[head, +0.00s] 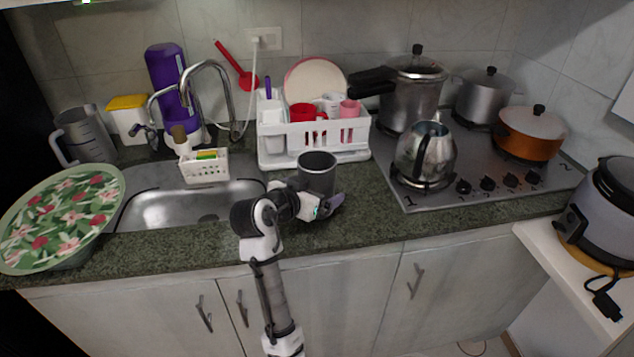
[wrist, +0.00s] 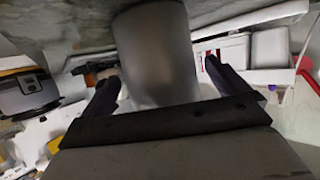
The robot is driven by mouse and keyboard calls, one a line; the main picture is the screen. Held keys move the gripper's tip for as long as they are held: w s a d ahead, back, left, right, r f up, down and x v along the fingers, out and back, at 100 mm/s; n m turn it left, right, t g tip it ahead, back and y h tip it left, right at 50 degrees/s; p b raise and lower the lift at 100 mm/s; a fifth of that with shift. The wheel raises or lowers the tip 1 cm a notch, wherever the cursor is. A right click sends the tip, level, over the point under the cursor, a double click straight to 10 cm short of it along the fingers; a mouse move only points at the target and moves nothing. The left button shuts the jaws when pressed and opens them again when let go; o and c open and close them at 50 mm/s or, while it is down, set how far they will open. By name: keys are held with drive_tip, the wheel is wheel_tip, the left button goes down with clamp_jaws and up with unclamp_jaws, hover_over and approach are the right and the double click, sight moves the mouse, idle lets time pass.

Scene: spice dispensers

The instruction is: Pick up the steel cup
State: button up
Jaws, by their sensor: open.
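The steel cup (head: 317,171) is a dark grey metal cylinder standing upright on the green stone counter, just right of the sink and in front of the white dish rack. In the wrist view the cup (wrist: 155,55) fills the top middle. My gripper (head: 325,204) is low at the cup's front side in the head view. In the wrist view my gripper (wrist: 163,82) is open, with one finger on each side of the cup. Whether either finger touches the cup cannot be told. The cup's lower part is partly hidden by my gripper in the head view.
The white dish rack (head: 313,137) with red and pink mugs stands close behind the cup. The sink (head: 190,207) lies to the left. A kettle (head: 425,156) stands on the stove (head: 480,185) to the right. Bare counter (head: 365,205) lies between cup and stove.

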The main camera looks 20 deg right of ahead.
drive_tip(key=shift+w+d, duration=0.1)
drive_tip(key=c, duration=1.2)
drive_tip(key=shift+c, duration=0.2)
drive_tip(key=shift+r, duration=0.1)
